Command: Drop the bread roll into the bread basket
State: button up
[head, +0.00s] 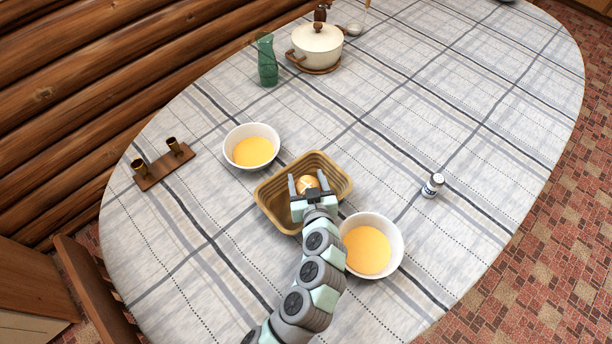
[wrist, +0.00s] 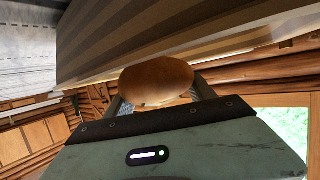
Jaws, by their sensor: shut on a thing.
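The bread roll (head: 307,183) is small, round and golden brown, and shows between the two fingers of my gripper (head: 308,187). In the wrist view the bread roll (wrist: 157,78) sits between the fingertips, and my gripper (wrist: 160,92) is shut on it. The bread basket (head: 338,170) is a tan, ribbed, square container in the middle of the table. In the head view the roll and the fingers overlap the basket's opening; their height relative to its rim is hard to tell. My arm hides the basket's near right corner.
A white bowl of orange soup (head: 253,151) stands behind the basket to the left, and another soup bowl (head: 367,252) stands close at its right front. A salt shaker (head: 433,185), candle holder (head: 164,165), green vase (head: 267,60) and lidded pot (head: 316,45) stand farther off.

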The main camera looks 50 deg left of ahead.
jog(key=shift+f, duration=0.15)
jog(key=o, duration=1.5)
jog(key=shift+c, duration=0.2)
jog(key=v, duration=1)
jog(key=shift+s+d, duration=0.2)
jog(key=shift+d, duration=0.1)
